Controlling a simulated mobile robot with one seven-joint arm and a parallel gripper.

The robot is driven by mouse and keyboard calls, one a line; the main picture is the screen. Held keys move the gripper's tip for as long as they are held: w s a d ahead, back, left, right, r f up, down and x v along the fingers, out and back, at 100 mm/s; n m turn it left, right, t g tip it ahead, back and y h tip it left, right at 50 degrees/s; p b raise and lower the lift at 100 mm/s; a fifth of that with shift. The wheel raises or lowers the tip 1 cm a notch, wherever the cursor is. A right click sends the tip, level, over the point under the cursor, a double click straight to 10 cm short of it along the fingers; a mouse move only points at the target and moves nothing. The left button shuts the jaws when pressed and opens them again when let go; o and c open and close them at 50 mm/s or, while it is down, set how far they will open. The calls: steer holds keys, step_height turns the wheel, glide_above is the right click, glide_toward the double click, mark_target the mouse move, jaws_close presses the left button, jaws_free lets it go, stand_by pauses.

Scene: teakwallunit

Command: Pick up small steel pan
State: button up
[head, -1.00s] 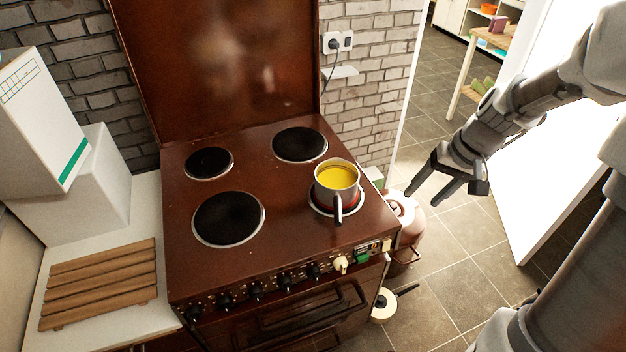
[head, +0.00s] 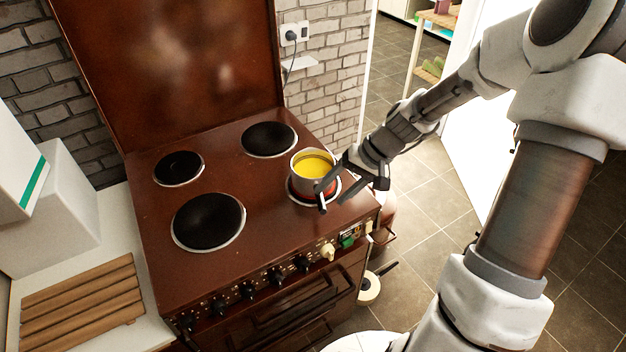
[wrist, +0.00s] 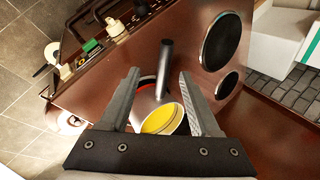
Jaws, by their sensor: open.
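The small steel pan (head: 308,184) stands upright on the front right burner of the brown stove (head: 262,204). It holds something yellow, and its dark handle points toward the stove's front. My gripper (head: 329,194) is open at the pan's right side, close to the handle. In the wrist view, the pan (wrist: 150,108) and its handle (wrist: 165,62) show between the two spread fingers of my gripper (wrist: 160,78). I cannot tell whether a finger touches the pan.
A row of knobs (head: 275,274) runs along the stove's front edge. A slatted wooden board (head: 82,300) lies on the counter at left. A light-coloured pan (head: 368,288) is on the floor at right. The stove's other burners are bare.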

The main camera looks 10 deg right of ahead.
steer(key=x, duration=0.8)
steer(key=shift+w+a, duration=0.25)
steer(key=shift+a, duration=0.05)
steer(key=shift+c, duration=0.2)
jaws_close()
steer(key=shift+r, duration=0.1)
stand_by(0.9)
